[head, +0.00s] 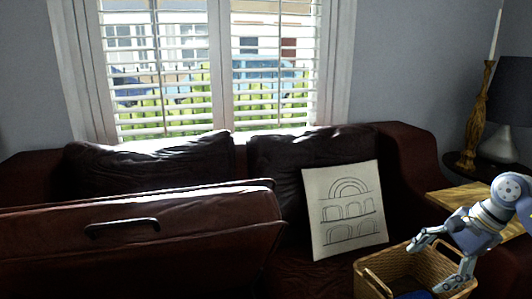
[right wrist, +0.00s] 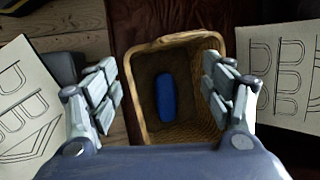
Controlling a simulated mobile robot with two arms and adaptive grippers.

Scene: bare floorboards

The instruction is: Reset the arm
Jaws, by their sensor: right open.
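My right gripper (head: 436,265) is at the lower right of the head view, over a wicker basket (head: 372,269). In the right wrist view the gripper (right wrist: 164,86) is open, its fingers spread wide with nothing between them. Below it, the basket (right wrist: 224,52) holds a blue oblong object (right wrist: 166,97) lying on its bottom. The gripper is above the basket and appears apart from the blue object. My left gripper is not in view.
A brown leather case (head: 60,238) with a handle fills the lower left. A wooden candlestick (head: 473,125) and dark lamp (head: 512,92) stand at right.

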